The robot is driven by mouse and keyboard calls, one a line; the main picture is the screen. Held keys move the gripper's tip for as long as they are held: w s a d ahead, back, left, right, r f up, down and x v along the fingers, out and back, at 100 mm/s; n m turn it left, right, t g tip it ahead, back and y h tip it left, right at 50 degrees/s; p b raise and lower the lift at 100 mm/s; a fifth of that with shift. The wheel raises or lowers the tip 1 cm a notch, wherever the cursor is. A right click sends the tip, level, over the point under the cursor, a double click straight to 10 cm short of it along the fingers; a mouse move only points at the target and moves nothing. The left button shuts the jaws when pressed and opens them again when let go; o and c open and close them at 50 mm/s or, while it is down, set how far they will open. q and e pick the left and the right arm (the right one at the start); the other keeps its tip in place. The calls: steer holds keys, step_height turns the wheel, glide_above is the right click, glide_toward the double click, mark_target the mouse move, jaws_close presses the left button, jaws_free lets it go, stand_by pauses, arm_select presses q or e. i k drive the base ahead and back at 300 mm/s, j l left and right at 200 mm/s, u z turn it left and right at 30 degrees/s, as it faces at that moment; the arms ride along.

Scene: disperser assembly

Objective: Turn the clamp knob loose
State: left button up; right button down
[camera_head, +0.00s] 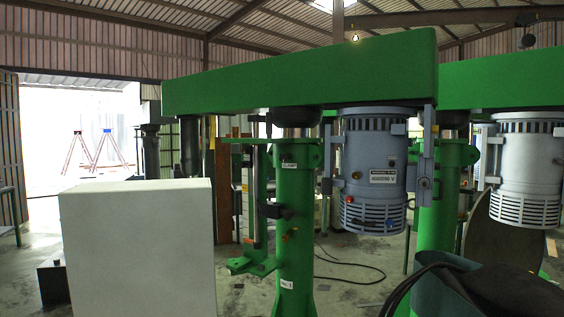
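A green disperser stands in the middle of the head view, with a green column (295,235) under a long green top beam (300,78). A small dark knob-like part (273,210) sticks out from the left side of the column at mid height. It may be the clamp knob, but it is too small to tell its shape or how tight it is. A small label (288,165) sits higher on the column. A grey motor (374,165) hangs under the beam to the right of the column. Neither of my grippers shows in this view.
A large pale box (138,250) stands at the front left, beside the column. A second green machine with a grey motor (525,165) stands at the right. Dark cables and a dark rounded object (505,290) fill the lower right. A cable (350,265) lies on the floor.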

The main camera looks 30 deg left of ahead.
mark_target(284, 157)
steer(key=j+z, duration=0.25)
steer(key=j, duration=0.8)
steer(key=j+z, duration=0.2)
steer(key=j, duration=0.85)
steer(key=i+j+z, duration=0.1)
steer(key=j, duration=0.45)
steer(key=j+z, duration=0.1)
steer(key=j, duration=0.4)
steer(key=i, duration=0.1)
